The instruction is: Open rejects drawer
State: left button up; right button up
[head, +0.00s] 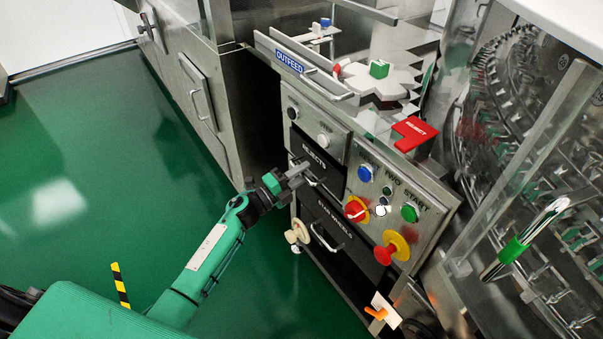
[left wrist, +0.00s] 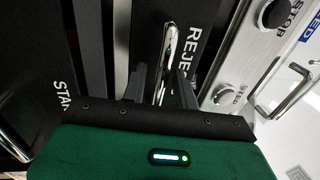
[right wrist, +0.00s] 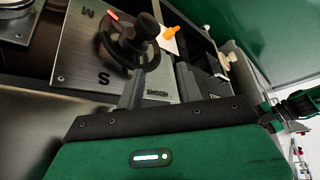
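The rejects drawer (head: 322,166) has a black front with white lettering and a metal bar handle, in the machine's front below the outfeed. My left gripper (head: 302,172) is at this drawer's handle in the head view. In the left wrist view the handle (left wrist: 167,48) runs between the two dark fingers (left wrist: 161,88), with a gap visible, so the gripper looks open around it. Whether a finger touches the bar is unclear. The drawer looks closed. My right gripper (right wrist: 158,88) is open and empty in the right wrist view; it is not seen in the head view.
Another black drawer (head: 325,222) with a handle lies below. A button panel (head: 385,204) with a red knob (head: 357,209) and a red mushroom button (head: 384,255) is at the right. A dark knob (right wrist: 132,40) is before my right gripper. Green floor (head: 90,180) is clear at left.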

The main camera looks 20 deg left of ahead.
pick_arm(q)
jog(key=shift+c, duration=0.4)
grip_shut()
